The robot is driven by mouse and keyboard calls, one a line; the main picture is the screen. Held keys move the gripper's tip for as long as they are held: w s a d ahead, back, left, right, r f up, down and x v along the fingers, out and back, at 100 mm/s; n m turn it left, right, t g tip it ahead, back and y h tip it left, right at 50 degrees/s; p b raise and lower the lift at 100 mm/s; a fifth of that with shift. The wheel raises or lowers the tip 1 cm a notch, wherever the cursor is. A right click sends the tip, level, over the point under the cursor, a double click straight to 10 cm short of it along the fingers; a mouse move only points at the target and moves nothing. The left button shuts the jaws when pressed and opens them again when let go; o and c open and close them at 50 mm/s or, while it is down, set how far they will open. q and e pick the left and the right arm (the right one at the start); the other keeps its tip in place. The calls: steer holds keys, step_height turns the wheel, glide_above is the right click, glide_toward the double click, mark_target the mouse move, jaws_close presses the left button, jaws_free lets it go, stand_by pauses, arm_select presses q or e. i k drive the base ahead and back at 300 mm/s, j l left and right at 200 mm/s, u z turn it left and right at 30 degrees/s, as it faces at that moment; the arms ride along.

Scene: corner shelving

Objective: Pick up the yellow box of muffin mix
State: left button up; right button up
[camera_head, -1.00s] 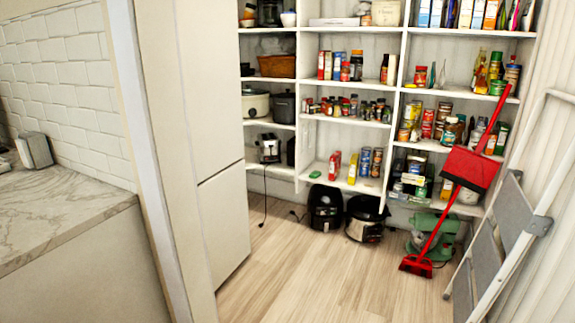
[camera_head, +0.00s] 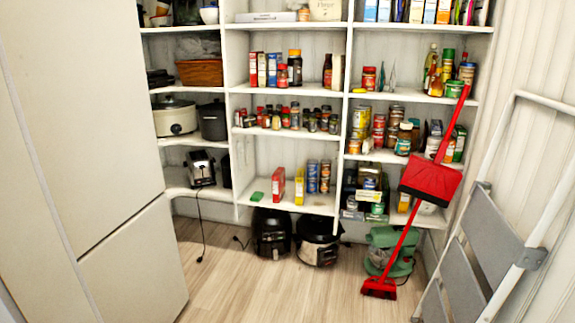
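A small upright yellow box (camera_head: 299,187) stands on the lowest shelf of the middle shelving column. It looks like the muffin mix, but its label is too small to read. A red box (camera_head: 278,187) stands just left of it, and stacked cans (camera_head: 318,177) stand just right of it. Neither of my grippers shows in the head view.
A red broom and dustpan (camera_head: 431,180) lean before the right shelves. A folded step ladder (camera_head: 490,240) stands at right. A white cabinet (camera_head: 90,150) fills the left. Appliances (camera_head: 271,233) sit on the floor under the shelf. The wooden floor (camera_head: 270,290) in front is clear.

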mark_target(300, 178)
steer(key=i+z, duration=0.1)
steer(key=i, duration=0.65)
steer(key=i+j+z, duration=0.1)
steer(key=i, duration=0.65)
steer(key=i+j+z, duration=0.15)
steer(key=i, duration=0.6)
steer(key=i+j+z, duration=0.2)
steer(key=i+z, duration=0.15)
steer(key=i+j+z, duration=0.35)
steer(key=k+l, duration=0.05)
